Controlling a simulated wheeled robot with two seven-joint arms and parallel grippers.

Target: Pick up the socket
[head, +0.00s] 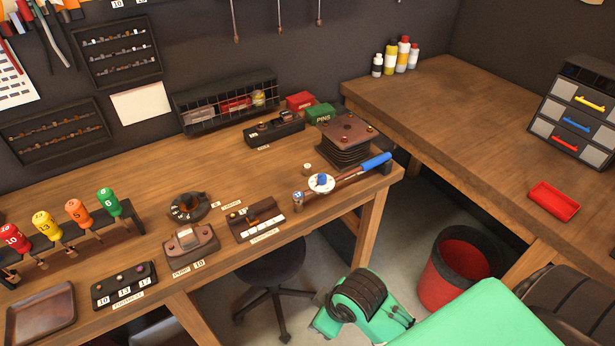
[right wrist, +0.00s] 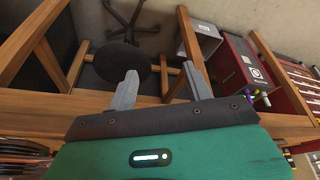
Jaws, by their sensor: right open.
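A black holder (head: 124,285) with tags 10, 13 and 17 stands at the front left of the workbench. Several small, dark, socket-like pieces sit in it; one socket-like piece (head: 120,278) is in its middle. The label below is too small to read surely. My right gripper (right wrist: 160,88) is open and empty in the right wrist view, its two grey fingers apart above the floor and a stool. In the head view my green right arm reaches in from the lower right, in front of the bench; its fingertips cannot be made out. My left gripper is not in view.
A brown tray (head: 40,316) lies left of the holder. Numbered coloured-handle drivers (head: 75,211) stand behind it. A blue-handled tool (head: 375,162) lies at the bench's right end. A black stool (head: 272,270) and red bin (head: 455,272) stand below.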

